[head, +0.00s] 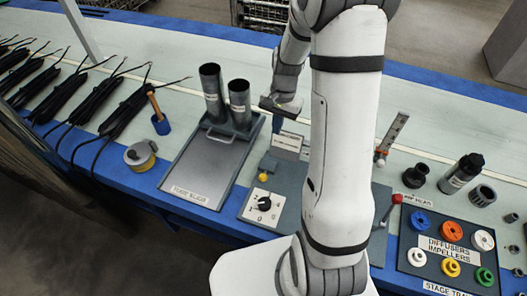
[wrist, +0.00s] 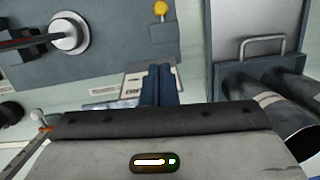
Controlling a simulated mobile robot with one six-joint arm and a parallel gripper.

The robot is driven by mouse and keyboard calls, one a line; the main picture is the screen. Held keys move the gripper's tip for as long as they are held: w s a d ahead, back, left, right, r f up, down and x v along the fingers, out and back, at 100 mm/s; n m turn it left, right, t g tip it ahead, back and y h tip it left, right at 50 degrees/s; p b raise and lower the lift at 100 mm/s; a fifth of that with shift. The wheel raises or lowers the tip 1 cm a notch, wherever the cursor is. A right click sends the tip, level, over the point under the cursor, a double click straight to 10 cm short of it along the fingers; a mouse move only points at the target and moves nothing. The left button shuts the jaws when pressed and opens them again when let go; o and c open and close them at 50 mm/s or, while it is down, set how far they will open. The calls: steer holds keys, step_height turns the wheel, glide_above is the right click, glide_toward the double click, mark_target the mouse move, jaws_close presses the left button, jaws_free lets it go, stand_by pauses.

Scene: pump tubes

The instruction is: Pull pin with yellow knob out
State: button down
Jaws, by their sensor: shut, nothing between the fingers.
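The pin's yellow knob (head: 263,177) shows on the grey panel behind the dial in the head view. In the wrist view the yellow knob (wrist: 160,8) is near the top edge, on the grey panel; the pin's shaft is hard to make out. My gripper (head: 277,124) hangs above the bench, behind the knob and apart from it. In the wrist view my gripper (wrist: 160,68) has its blue fingers together with nothing between them, pointing toward the panel side where the knob is.
A black dial (head: 265,204) sits in front of the knob. Two grey tubes (head: 212,92) stand on a tray (head: 208,170) to the left. A red-knobbed lever (head: 397,198) and a tray of coloured rings (head: 405,262) are to the right. A white sign (head: 288,142) stands near my fingers.

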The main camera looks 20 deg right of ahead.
step_height(320, 180, down, 3)
glide_above(267, 172)
steer(key=w+d, duration=0.3)
steer(key=shift+m, duration=0.4)
step_height(267, 172, down, 10)
steer(key=shift+r, duration=0.1)
steer(key=shift+s+a+f, duration=0.75)
steer(key=shift+s+a, duration=0.25)
steer(key=shift+s, duration=0.05)
steer(key=shift+s+a+f, duration=0.2)
steer(key=shift+s+a, duration=0.05)
steer(key=shift+a, duration=0.05)
